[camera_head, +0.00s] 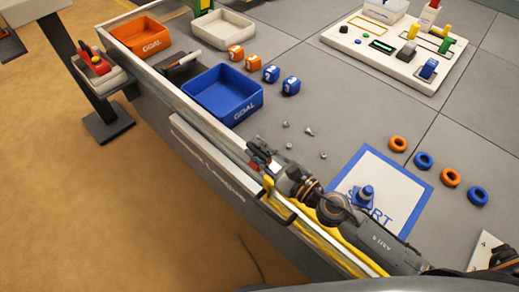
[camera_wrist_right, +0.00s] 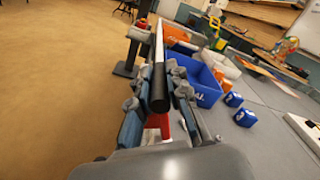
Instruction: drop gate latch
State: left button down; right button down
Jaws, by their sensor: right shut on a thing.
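My right gripper (camera_head: 260,157) is at the front rail of the table, beside the blue goal bin. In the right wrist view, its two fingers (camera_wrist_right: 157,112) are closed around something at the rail. A red piece (camera_wrist_right: 157,124), which looks like the gate latch, shows low between the fingers. A dark round rod end (camera_wrist_right: 158,92) shows just above it. Small red parts also show at the fingertips in the head view. The fingers hide most of the held piece, so its exact position is unclear. My left gripper is not in view.
The white rail (camera_head: 195,113) edges the table. Near it are a blue bin (camera_head: 222,112), an orange bin (camera_head: 137,50) and a white bin (camera_head: 224,43). Several small cubes, loose screws and rings lie beyond. A blue-bordered START mat (camera_head: 395,170) is right of my arm.

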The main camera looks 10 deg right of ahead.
jog(key=c, duration=1.3)
grip_release()
jog(key=v, duration=1.2)
